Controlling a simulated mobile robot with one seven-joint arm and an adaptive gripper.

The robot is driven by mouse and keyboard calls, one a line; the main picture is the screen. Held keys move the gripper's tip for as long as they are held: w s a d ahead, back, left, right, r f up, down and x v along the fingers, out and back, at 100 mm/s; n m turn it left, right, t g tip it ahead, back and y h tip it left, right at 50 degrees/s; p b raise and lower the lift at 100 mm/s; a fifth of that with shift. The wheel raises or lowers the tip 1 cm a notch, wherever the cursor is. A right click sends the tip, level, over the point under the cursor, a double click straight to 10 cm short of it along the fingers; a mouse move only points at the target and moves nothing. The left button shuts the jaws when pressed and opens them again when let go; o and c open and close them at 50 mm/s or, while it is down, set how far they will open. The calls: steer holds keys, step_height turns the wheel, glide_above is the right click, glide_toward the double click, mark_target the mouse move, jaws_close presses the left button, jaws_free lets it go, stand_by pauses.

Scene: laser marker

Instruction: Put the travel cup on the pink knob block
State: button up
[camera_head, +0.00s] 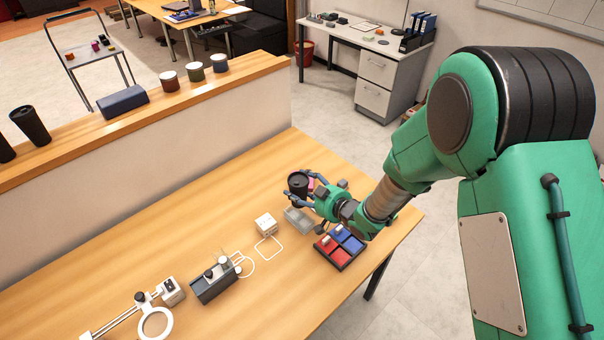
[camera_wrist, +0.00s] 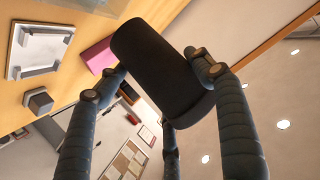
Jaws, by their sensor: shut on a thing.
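My gripper (camera_head: 309,195) is shut on the black travel cup (camera_head: 298,181), near the far right part of the wooden table. The cup looks upright in the head view. In the wrist view the dark cup (camera_wrist: 158,62) sits between my blue-grey fingers and appears tilted in the picture. The pink knob block (camera_head: 311,183) shows only as a small patch beside the cup, partly hidden by the cup and fingers. In the wrist view the pink block (camera_wrist: 98,56) is left of the cup. I cannot tell whether cup and block touch; its knob is not visible.
A grey tray (camera_head: 298,221) and a divided red and blue tray (camera_head: 341,246) lie close to my gripper. A white cube (camera_head: 265,224) and a dark device (camera_head: 215,281) stand to the left. A low partition (camera_head: 170,135) borders the table's back, with cups on its ledge.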

steer(key=s+d+m+h, duration=0.1)
steer(key=d, duration=0.5)
steer(key=shift+s+d+t, duration=0.15)
steer(key=shift+d+t, duration=0.2)
steer(key=shift+t, duration=0.05)
steer(key=w+a+b, duration=0.1)
steer(key=w+a, duration=0.1)
steer(key=w, duration=0.5)
steer(key=w+a+f+b, duration=0.1)
steer(key=w+a, duration=0.1)
steer(key=w, duration=0.6)
steer(key=shift+w+f, duration=0.3)
steer(key=shift+f+b, duration=0.55)
steer(key=shift+f, duration=1.2)
steer(key=shift+f, duration=0.1)
steer(key=o, duration=0.8)
steer(key=shift+c, duration=0.2)
